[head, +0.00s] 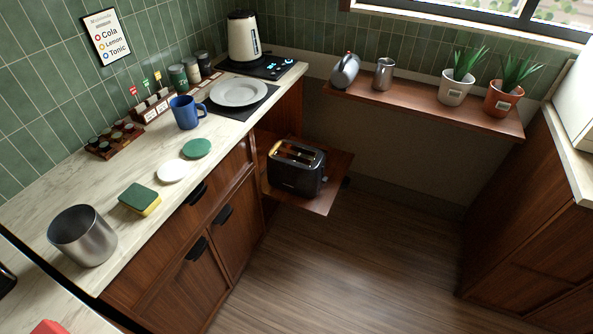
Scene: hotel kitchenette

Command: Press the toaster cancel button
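A black toaster (297,172) stands upright on a low wooden shelf (321,202) that juts out past the end of the counter in the head view. Its slots face up, and a pale yellow patch shows at its top left. A small lever or knob seems to show at its right end. The cancel button is too small to make out. My gripper is not in view, and nothing touches the toaster.
The counter (108,180) at left holds a metal pot (83,236), sponge (140,199), blue mug (186,113), plate (239,93) and kettle (243,37). A wall shelf (428,103) with plants is behind right. The wooden floor (350,260) before the toaster is clear.

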